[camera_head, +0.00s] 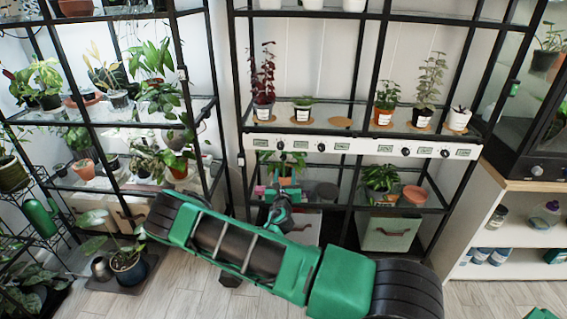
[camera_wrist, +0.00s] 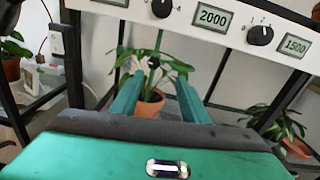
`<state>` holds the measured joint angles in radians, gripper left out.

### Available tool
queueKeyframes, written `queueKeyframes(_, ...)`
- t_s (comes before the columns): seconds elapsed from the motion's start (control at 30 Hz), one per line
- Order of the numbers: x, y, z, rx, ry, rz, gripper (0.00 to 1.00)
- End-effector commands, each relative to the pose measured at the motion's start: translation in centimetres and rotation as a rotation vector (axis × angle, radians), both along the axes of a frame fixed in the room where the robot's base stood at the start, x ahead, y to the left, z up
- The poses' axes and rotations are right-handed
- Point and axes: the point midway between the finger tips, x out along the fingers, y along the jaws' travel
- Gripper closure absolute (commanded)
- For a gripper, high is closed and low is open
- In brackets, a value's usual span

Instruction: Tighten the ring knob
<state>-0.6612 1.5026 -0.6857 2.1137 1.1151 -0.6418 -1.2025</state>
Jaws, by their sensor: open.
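A small dark round knob (camera_wrist: 153,62) shows in the wrist view in front of a green-leaved plant in a terracotta pot (camera_wrist: 149,103). It seems to sit by a thin green upright stake (camera_wrist: 158,40); I cannot make out a ring clearly. My gripper (camera_wrist: 160,80) has its two green fingers apart, with the pot visible between them and the knob a little above and beyond the tips. Whether they touch anything is not clear. In the head view my gripper (camera_head: 283,190) is at the middle rack's lower shelf, and my arm hides much of that area.
A white panel (camera_head: 347,144) with several black dials and displays runs just above my gripper. Its dial (camera_wrist: 260,35) is near in the wrist view. Black rack posts stand on both sides. Another potted plant (camera_head: 381,178) and a bin (camera_head: 391,233) are to the right.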

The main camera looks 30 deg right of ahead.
Motion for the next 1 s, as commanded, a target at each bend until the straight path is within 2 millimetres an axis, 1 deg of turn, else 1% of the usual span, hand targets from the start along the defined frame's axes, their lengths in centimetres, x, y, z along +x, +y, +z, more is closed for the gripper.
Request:
queueKeyframes(0.1,0.4,0.7,-0.4,-0.045,0.023,0.035,0.58)
queueKeyframes(0.2,0.9,0.6,-0.5,-0.057,0.028,0.041,0.58)
queueKeyframes(0.37,2.7,-0.5,-0.4,-0.054,0.023,0.039,0.58)
queueKeyframes(0.6,6.3,-2.7,-0.4,-0.052,0.023,0.039,0.58)
queueKeyframes(0.7,7.6,-3.5,-0.4,-0.052,0.024,0.040,0.58)
queueKeyframes(0.87,9.1,-4.3,-0.5,-0.053,0.025,0.039,0.58)
queueKeyframes(1.0,9.6,-4.6,-0.5,-0.052,0.026,0.040,0.58)
